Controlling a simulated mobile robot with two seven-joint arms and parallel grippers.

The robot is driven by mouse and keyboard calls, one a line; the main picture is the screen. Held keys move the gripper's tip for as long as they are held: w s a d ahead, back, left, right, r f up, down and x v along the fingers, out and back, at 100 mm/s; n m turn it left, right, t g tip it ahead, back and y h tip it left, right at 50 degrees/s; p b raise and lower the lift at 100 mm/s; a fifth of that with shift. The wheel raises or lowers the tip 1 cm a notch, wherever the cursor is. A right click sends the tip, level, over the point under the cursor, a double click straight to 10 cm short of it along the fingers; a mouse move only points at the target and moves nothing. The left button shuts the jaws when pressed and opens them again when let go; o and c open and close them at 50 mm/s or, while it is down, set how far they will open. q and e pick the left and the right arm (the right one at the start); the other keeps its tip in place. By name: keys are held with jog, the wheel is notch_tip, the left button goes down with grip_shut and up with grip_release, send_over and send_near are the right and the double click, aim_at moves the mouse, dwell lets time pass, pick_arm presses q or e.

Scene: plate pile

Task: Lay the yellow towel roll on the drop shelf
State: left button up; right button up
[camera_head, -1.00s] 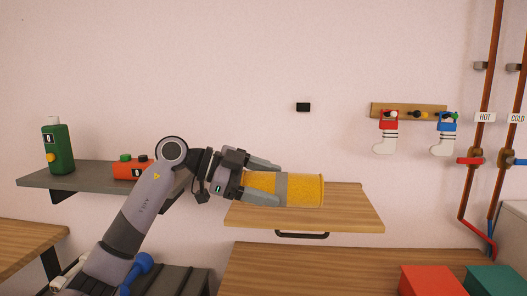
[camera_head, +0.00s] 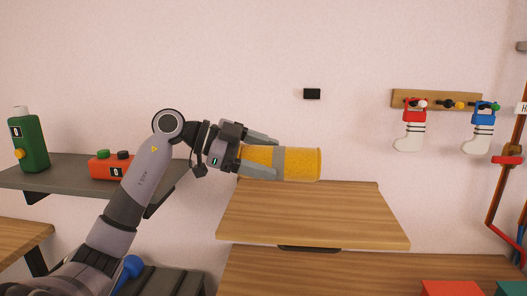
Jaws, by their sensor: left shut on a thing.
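The yellow towel roll (camera_head: 300,164), with a grey band around it, lies sideways in the jaws of my left gripper (camera_head: 266,157). The gripper is shut on its left end, and the right end sticks out free. The drop shelf (camera_head: 310,215) is a light wooden board on the wall with a dark handle under its front edge. The roll shows above the shelf's back edge, apart from the board as far as I can tell. The shelf's top is bare. My right gripper is not in view.
A wooden worktop (camera_head: 330,275) lies below the drop shelf. A peg rack (camera_head: 437,100) with two stockings hangs at right, near pipes (camera_head: 504,200).

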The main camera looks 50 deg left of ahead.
aim_at(250, 179)
pick_arm(q)
notch_tip(250, 179, down, 5)
jog(key=b, duration=0.2)
jog(key=shift+b, duration=0.35)
jog(key=shift+f+b, duration=0.45)
jog(key=shift+f, duration=0.4)
jog(key=o, duration=1.3)
jog(key=b+v, duration=0.2)
jog(key=v, duration=0.4)
jog(key=shift+f, duration=0.1)
jog(key=shift+s+a+r, duration=0.3)
jog(key=shift+s+a, duration=0.05)
jog(key=shift+s, duration=0.1)
